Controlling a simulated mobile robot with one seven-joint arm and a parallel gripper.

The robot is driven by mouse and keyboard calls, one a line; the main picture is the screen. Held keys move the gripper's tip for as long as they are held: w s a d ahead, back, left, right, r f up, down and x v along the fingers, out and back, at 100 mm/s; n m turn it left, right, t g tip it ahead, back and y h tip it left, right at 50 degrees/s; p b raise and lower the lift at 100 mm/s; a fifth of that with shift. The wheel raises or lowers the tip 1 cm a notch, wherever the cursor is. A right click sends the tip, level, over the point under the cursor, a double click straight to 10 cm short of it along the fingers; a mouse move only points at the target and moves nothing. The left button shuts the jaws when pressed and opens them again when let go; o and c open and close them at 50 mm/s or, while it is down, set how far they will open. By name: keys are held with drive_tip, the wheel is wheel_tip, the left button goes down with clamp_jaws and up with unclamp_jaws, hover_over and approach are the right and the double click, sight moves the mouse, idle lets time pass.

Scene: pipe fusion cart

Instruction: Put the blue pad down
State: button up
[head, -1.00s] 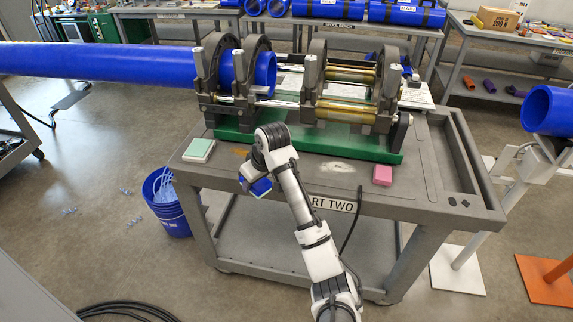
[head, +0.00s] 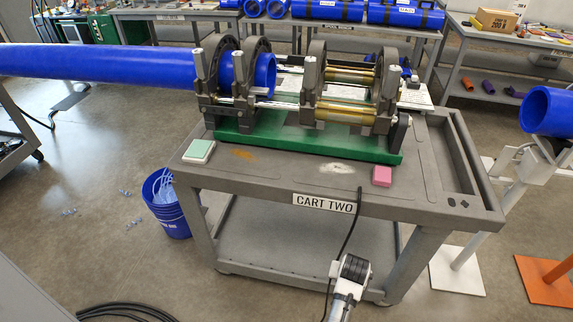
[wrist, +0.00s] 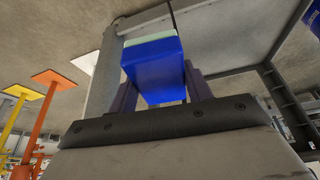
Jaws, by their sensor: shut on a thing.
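The blue pad (wrist: 152,72) is a blue block with a pale green layer along one edge. In the wrist view my gripper (wrist: 158,88) is shut on it, with one dark finger on each side. The pad is held clear of any surface that I can make out. In the head view only part of my arm shows at the bottom, in front of the cart (head: 440,200); the gripper and blue pad do not show there.
A pale green and white pad (head: 199,151) lies on the cart's left corner and a pink pad (head: 382,176) near its front edge. The green-based fusion machine (head: 300,145) fills the back. The front top between the pads is mostly clear. A blue bucket (head: 168,205) stands left.

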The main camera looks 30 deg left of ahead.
drive_tip(key=shift+m+h, duration=0.3)
drive_tip(key=shift+m, duration=0.5)
drive_tip(key=d+f, duration=0.3)
drive_tip(key=shift+s+d, duration=0.25)
drive_tip(key=shift+d, duration=0.1)
